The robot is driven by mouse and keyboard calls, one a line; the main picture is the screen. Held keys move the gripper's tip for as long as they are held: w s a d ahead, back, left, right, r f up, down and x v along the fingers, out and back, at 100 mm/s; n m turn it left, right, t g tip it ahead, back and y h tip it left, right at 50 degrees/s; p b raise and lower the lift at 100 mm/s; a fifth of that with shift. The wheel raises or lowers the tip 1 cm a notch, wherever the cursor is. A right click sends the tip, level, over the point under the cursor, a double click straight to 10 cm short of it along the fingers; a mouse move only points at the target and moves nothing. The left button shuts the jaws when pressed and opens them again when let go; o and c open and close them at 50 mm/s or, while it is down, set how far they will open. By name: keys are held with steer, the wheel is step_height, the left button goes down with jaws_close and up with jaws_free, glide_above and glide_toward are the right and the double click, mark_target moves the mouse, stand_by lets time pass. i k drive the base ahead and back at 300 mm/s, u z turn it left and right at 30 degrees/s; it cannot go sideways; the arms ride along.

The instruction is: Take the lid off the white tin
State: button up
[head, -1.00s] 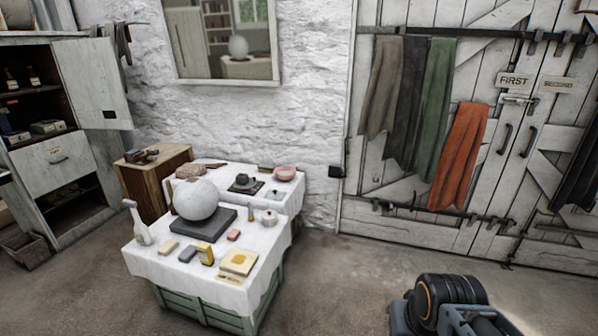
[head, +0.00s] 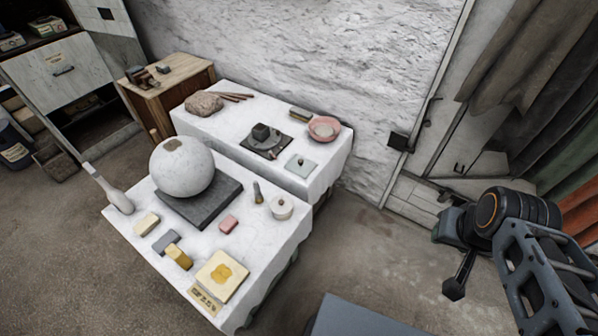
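A small round white tin (head: 281,211) stands upright on the near white-clothed table (head: 262,250), close to its right edge. Its lid (head: 281,201) appears to sit on top, with a small dark knob in the middle. My arm (head: 545,265) shows at the right of the head view, well away from the tin, with floor between it and the table. I cannot make out gripper fingers in this view.
A small dark-and-tan upright object (head: 257,192) stands just left of the tin. A second clothed table (head: 222,130) stands behind.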

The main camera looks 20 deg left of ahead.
mark_target(282, 204)
steer(key=i, duration=1.8)
steer(key=u, duration=3.6)
